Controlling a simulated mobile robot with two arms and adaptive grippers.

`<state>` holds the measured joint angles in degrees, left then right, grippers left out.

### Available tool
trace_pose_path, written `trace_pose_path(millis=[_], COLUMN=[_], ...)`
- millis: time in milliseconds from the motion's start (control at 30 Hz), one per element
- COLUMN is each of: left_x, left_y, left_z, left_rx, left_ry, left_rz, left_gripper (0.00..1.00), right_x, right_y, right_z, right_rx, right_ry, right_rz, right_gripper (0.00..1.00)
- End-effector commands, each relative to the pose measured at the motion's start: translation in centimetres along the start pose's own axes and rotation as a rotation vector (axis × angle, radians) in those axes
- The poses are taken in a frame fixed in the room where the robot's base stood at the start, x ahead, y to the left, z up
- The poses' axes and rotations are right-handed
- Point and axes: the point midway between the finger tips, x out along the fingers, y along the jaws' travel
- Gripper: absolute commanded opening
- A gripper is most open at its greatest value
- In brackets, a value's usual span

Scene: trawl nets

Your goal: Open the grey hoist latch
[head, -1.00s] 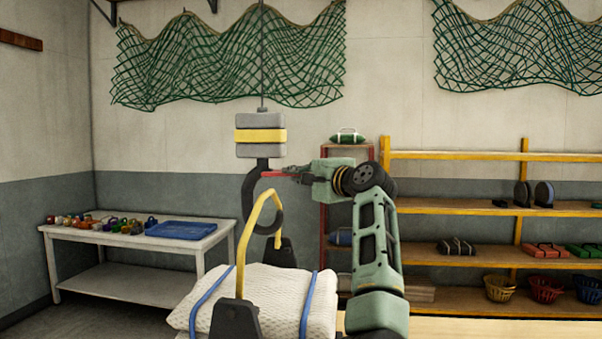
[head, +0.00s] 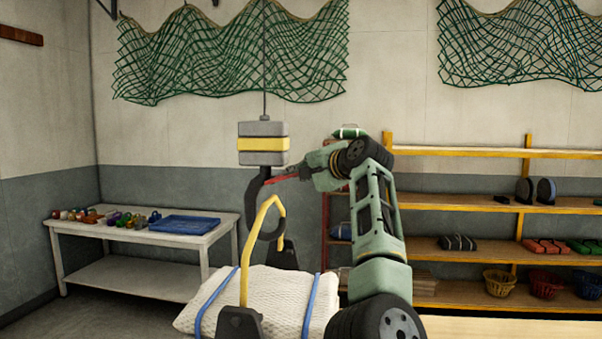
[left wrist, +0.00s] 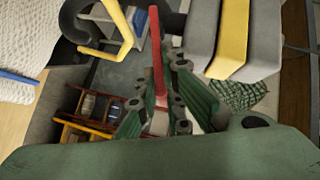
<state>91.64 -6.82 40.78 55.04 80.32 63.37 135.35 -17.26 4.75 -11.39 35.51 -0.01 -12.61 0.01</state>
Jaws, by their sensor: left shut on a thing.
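The grey hoist block (head: 263,130) with a yellow band hangs on a cable, left of centre in the head view. A dark hook (head: 251,205) hangs under it. A red bar, seemingly the latch (head: 279,180), reaches from near the hook's upper part to my left gripper (head: 300,174). The gripper is shut on this bar, right of the hook. In the left wrist view the red latch (left wrist: 157,50) runs up from between the fingers (left wrist: 160,112), and the block (left wrist: 247,35) is at upper right. My right gripper is not in view.
A white net bale (head: 275,290) with blue straps and a yellow handle (head: 247,240) stands below; the handle passes close to the hook. A white table (head: 75,230) with a blue tray (head: 183,224) is at left. Yellow shelves (head: 460,205) stand at right.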

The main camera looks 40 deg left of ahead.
Motion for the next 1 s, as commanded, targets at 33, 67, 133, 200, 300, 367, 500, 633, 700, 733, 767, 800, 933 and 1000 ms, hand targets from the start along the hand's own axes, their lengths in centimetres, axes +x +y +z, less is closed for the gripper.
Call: trace_pose_path(millis=[33,67,133,200,300,367,500,633,700,733,767,800,933,1000], left_x=[0.0,0.0,0.1,0.1,0.1,0.0,-0.1,-1.4,-2.6,-3.2,-3.9,-4.8,-7.6,-8.9], left_y=[0.2,0.2,0.2,0.2,0.1,0.1,0.1,0.1,0.1,0.1,0.1,0.1,0.1,0.1], left_z=[0.0,0.0,0.0,0.0,0.0,0.0,0.0,-0.1,-0.1,-0.1,-0.1,-0.2,-0.1,-0.1], left_rx=[0.000,0.000,0.000,0.000,0.001,0.001,0.001,0.002,0.001,0.001,0.000,0.000,0.001,0.001], left_ry=[-0.001,-0.001,-0.001,-0.001,-0.001,-0.001,-0.001,0.001,0.002,0.003,0.002,0.004,0.003,0.003], left_rz=[0.003,0.003,0.003,0.003,0.002,0.002,0.001,0.000,-0.001,0.000,0.001,0.001,0.000,0.002], left_gripper=[0.00,0.00,0.12,0.16,0.16,0.16,0.16,0.16,0.16,0.16,0.16,0.16,0.16,0.16], right_x=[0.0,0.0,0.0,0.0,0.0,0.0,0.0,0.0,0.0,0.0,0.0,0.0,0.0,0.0], right_y=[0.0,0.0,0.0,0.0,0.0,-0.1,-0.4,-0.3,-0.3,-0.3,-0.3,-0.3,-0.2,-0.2], right_z=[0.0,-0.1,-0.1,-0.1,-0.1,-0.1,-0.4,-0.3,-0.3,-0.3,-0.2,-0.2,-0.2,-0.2], right_rx=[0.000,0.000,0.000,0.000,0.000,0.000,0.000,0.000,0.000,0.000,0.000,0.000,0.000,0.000], right_ry=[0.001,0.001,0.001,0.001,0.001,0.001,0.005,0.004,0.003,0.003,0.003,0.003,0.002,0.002], right_rz=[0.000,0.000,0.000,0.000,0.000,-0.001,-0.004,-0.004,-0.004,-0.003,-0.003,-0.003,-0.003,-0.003], right_gripper=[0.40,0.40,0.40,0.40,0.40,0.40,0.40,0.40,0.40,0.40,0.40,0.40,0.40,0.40])
